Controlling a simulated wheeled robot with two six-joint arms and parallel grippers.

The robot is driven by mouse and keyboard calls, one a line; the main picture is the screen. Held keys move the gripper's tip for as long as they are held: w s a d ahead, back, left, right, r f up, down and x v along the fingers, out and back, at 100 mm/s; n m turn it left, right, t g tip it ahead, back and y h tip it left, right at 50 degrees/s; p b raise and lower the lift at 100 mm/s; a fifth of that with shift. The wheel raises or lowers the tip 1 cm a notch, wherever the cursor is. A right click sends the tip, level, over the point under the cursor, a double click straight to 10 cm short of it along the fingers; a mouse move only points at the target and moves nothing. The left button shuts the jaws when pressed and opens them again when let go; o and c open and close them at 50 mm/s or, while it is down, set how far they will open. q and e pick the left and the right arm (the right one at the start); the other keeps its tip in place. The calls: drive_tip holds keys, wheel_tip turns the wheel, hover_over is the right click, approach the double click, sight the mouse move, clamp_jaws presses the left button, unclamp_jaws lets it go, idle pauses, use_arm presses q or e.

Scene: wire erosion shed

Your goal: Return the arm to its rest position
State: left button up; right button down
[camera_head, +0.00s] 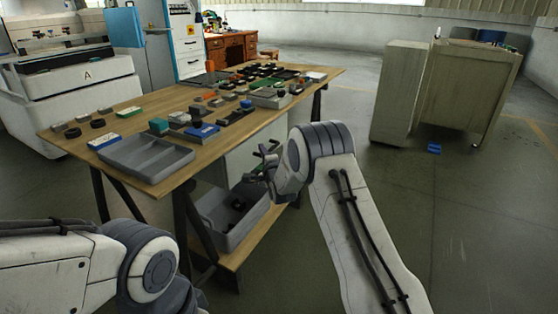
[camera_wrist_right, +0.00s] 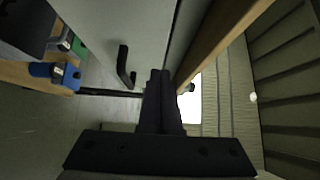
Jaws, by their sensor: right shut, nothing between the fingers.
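My right arm comes in from the bottom right of the head view and reaches toward the front side of the wooden workbench (camera_head: 292,103). My right gripper (camera_head: 262,160) is small and partly hidden behind its own wrist, apart from the bench edge. In the right wrist view my right gripper (camera_wrist_right: 160,78) shows its two dark fingers together, with nothing held. My left arm shows at the bottom left of the head view; its gripper is outside the picture.
The workbench carries a grey tray (camera_head: 122,170) and many small parts. A grey bin (camera_head: 240,240) sits on its lower shelf. Grey cabinets (camera_head: 400,95) stand to the right, with a small blue item (camera_head: 434,149) on the floor. Open floor lies right of my right arm.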

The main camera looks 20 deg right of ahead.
drive_tip(key=s+d, duration=0.2)
drive_tip(key=s, duration=0.5)
drive_tip(key=s+a+r+n+g+y, duration=0.25)
drive_tip(key=s+a+n+g, duration=0.9)
drive_tip(key=s+a, duration=0.7)
drive_tip(key=s+d+n+g+h, duration=0.1)
drive_tip(key=s+d+n+g, duration=0.35)
drive_tip(key=s, duration=1.05)
drive_tip(key=s+a+n+g+h, duration=0.1)
drive_tip(key=s+n, duration=0.7)
drive_tip(key=s, duration=0.6)
wheel_tip(320, 180, up, 30)
drive_tip(key=s+d+g+p, duration=0.1)
drive_tip(key=p, duration=3.1)
drive_tip(key=shift+s+d+r+n, duration=0.15)
drive_tip(key=shift+s+r+n, duration=0.05)
drive_tip(key=shift+s+n, duration=0.2)
